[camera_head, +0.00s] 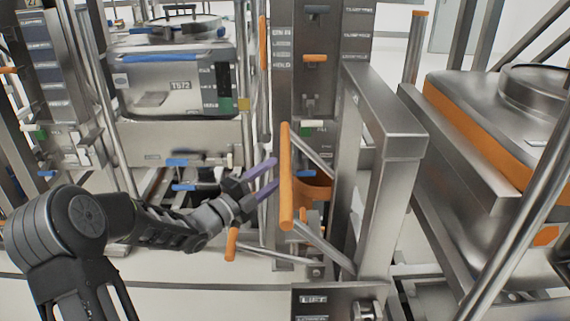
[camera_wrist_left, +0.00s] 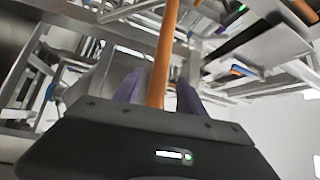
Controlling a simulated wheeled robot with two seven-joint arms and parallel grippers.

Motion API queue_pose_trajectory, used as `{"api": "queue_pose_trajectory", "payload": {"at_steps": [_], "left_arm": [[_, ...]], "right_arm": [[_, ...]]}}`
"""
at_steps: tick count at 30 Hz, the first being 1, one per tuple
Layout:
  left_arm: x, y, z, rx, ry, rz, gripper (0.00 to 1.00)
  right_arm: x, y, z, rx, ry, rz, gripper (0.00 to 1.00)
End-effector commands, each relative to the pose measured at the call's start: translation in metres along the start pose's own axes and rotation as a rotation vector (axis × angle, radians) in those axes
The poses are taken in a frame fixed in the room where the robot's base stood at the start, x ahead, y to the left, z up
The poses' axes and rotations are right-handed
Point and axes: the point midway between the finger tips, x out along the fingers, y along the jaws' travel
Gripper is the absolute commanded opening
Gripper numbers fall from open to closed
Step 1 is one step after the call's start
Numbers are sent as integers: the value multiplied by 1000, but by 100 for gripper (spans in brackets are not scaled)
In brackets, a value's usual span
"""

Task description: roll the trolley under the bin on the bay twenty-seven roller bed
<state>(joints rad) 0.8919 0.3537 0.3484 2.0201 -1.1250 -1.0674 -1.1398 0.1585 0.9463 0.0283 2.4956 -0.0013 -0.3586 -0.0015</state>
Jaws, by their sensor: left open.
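An upright orange handle bar (camera_head: 286,176) is held by steel struts on a tall steel frame (camera_head: 395,150), which may be the trolley; I cannot tell for certain. My left gripper (camera_head: 274,178) is open, its purple fingers pointing at the bar. In the left wrist view the orange bar (camera_wrist_left: 164,60) runs up between the fingers (camera_wrist_left: 158,92); contact cannot be told. A steel bin (camera_head: 172,82) with a lid stands in a bay at the left. Another steel bin with an orange band (camera_head: 480,125) stands at the right. My right gripper is out of view.
A steel column (camera_head: 312,70) with labels and small handles stands behind the orange bar. A separate short orange grip (camera_head: 232,243) is below my left gripper. A labelled steel box (camera_head: 335,303) is at the bottom. Pale floor (camera_head: 190,295) shows at the lower left.

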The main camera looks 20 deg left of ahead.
Motion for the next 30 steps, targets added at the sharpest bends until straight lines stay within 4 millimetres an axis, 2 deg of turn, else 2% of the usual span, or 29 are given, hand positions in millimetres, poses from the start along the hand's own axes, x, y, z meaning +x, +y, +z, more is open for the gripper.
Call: {"api": "queue_pose_trajectory", "payload": {"at_steps": [3, 9, 13, 20, 30], "left_arm": [[20, -2, -1, -3, 2, -2, 49], [47, -1, 0, -2, 1, -1, 49], [54, 0, 0, -3, -1, 0, 49], [54, 0, 0, -2, -1, 0, 49], [54, 0, 0, -1, -1, 0, 22]], "right_arm": [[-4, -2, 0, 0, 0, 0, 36], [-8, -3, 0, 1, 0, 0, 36], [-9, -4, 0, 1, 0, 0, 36], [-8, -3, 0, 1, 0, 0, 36], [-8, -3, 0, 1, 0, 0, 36]]}}
